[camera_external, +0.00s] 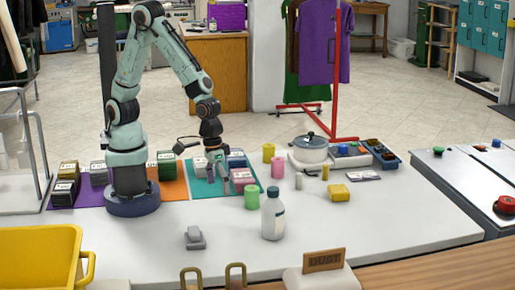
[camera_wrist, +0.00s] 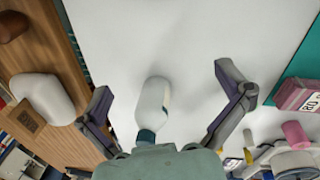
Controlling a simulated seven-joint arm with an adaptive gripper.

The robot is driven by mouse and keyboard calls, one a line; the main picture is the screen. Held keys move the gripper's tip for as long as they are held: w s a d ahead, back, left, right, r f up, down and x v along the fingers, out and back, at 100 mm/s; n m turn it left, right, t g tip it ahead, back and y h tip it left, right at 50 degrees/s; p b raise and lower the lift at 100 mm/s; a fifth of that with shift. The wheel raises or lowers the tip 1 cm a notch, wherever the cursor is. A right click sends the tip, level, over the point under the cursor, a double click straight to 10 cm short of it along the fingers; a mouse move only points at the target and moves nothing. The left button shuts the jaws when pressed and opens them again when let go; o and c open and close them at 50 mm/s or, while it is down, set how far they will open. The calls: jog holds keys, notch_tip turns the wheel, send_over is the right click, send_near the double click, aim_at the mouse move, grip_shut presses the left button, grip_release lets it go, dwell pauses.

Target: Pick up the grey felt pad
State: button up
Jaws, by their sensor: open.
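A small grey block-like thing (camera_external: 195,238) lies on the white counter, left of the clear bottle (camera_external: 272,214); it may be the grey felt pad, but I cannot make out felt. My gripper (camera_external: 216,171) is over the teal mat (camera_external: 203,187), behind and a little right of the grey thing and apart from it. In the wrist view my gripper (camera_wrist: 166,86) has its fingers wide apart with nothing between the tips. The bottle (camera_wrist: 153,103) shows below and between them there. I cannot pick out the grey thing clearly in the wrist view.
Labelled stacks, including a pink one (camera_external: 243,177), stand near my gripper. A green cylinder (camera_external: 251,197), pink cylinder (camera_external: 276,167) and pot (camera_external: 311,147) stand to the right. A yellow bin (camera_external: 38,257) is front left. The counter around the grey thing is clear.

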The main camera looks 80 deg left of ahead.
aim_at(195, 230)
jog(key=s+f+m, duration=0.1)
jog(key=s, duration=0.1)
jog(key=s+d+f+m+y, duration=0.1)
jog(key=s+f, duration=0.1)
jog(key=s+d+f+m+g, duration=0.1)
jog(key=s, duration=0.1)
jog(key=shift+s+d+f+y, duration=0.2)
jog(key=shift+d+f+y, duration=0.05)
jog(key=shift+f+y, duration=0.1)
jog(key=shift+s+f, duration=0.15)
jog(key=shift+f, duration=0.15)
notch_tip(195, 230, down, 6)
jog(key=shift+d+r, duration=0.1)
jog(key=c, duration=1.3)
jog(key=shift+o, duration=0.2)
